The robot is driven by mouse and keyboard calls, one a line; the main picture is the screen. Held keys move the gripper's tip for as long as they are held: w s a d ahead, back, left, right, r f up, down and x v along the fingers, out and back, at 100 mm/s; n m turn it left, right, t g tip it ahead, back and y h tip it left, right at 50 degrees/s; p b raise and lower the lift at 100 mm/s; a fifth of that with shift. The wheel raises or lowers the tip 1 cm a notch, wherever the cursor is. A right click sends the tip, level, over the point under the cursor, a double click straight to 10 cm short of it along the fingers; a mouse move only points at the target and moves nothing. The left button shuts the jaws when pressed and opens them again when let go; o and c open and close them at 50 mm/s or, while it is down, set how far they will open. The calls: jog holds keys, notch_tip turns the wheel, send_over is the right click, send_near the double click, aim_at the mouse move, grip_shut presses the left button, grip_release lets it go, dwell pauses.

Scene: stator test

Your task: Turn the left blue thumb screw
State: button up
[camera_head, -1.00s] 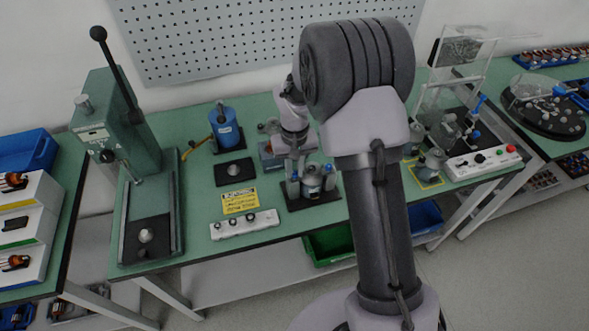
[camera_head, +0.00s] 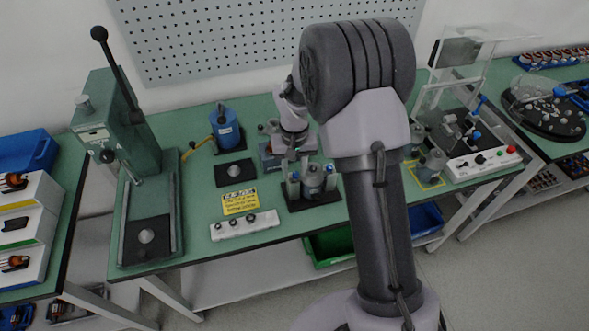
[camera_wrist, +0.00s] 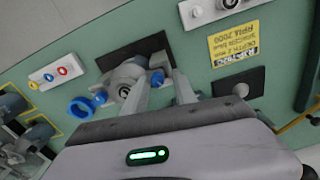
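The black fixture (camera_head: 318,198) holds a round grey metal part (camera_head: 312,180) upright between two blue thumb screws. The left blue thumb screw (camera_head: 293,188) is on the fixture's left side in the head view; the right blue thumb screw (camera_head: 330,178) is opposite. The wrist view is turned around, so the left screw (camera_wrist: 157,77) shows right of the metal part and the right screw (camera_wrist: 80,108) shows left. My gripper (camera_wrist: 160,85) is open, its two fingers reaching toward either side of the left screw. I cannot tell whether a finger touches it.
A yellow sign (camera_head: 239,201) and a white switch box (camera_head: 243,224) lie to the left. A blue cylinder (camera_head: 225,130) stands behind them. A green lever press (camera_head: 117,140) is at far left. A control box (camera_head: 484,161) and clear cover (camera_head: 490,45) stand to the right.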

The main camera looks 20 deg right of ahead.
jog(key=shift+d, duration=0.1)
dwell(0.3)
notch_tip(320, 180, up, 8)
jog(key=p, duration=0.6)
jog(key=shift+r, duration=0.15)
notch_tip(320, 180, up, 5)
jog(key=t+b, duration=0.1)
jog(key=b, duration=0.2)
send_over(295, 173)
jog(key=s+a, duration=0.1)
jog(key=s, duration=0.2)
jog(key=s+a+r+m+t+y+b, duration=0.15)
jog(key=s+r+b, duration=0.25)
jog(key=s+r, duration=0.4)
jog(key=s+a+f+m+t+b, duration=0.1)
jog(key=s+a+t+b, duration=0.1)
jog(key=s, duration=1.3)
jog(key=shift+a+t+b, duration=0.2)
jog(key=shift+t+b, duration=0.45)
jog(key=shift+b, duration=0.05)
